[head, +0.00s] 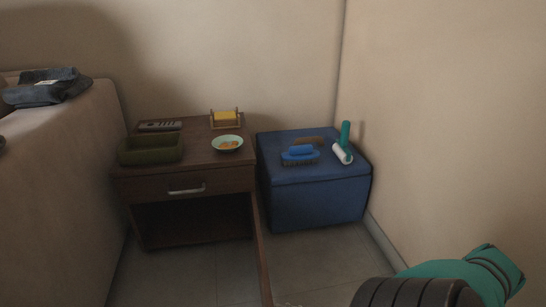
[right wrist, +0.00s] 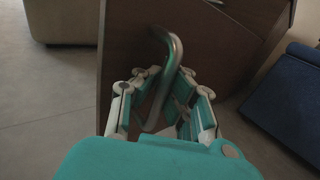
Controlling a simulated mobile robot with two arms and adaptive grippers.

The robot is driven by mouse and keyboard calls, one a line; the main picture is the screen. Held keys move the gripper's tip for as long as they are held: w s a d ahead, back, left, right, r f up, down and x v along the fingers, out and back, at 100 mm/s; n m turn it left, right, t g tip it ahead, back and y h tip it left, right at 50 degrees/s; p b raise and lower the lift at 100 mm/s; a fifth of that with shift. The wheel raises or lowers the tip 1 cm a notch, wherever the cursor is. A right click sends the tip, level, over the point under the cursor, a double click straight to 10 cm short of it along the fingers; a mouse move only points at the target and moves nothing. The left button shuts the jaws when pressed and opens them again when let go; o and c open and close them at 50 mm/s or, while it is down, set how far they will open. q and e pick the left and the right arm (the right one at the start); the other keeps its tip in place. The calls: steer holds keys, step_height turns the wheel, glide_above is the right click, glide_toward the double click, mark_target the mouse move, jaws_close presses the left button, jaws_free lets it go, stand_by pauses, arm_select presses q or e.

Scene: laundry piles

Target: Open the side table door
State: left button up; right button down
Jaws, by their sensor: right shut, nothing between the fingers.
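The dark brown side table (head: 185,208) stands by the wall, with a drawer with a metal handle (head: 186,190) above a dark open compartment (head: 190,225). Its door (head: 263,255) is swung out and shows nearly edge-on at the table's right side. In the right wrist view the door's panel (right wrist: 120,45) carries a curved metal handle (right wrist: 165,75). My right gripper (right wrist: 167,82) is at this handle, shut with nothing gripped; whether it touches the handle is unclear. My left gripper is not in view.
A blue box (head: 315,200) with brushes and a lint roller stands right of the table. A beige sofa (head: 60,190) is at the left. On the tabletop are a green tray (head: 150,150) and a bowl (head: 227,143). Tiled floor lies open in front.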

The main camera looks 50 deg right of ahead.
steer(key=c, duration=2.1)
jaws_free()
steer(key=shift+s+a+f, duration=0.15)
steer(key=shift+s+a, duration=0.1)
steer(key=shift+s, duration=0.15)
steer(key=o, duration=0.7)
steer(key=shift+d, duration=0.1)
steer(key=s, duration=0.4)
steer(key=s+d, duration=0.1)
steer(key=s, duration=0.6)
steer(key=shift+s+d, duration=0.4)
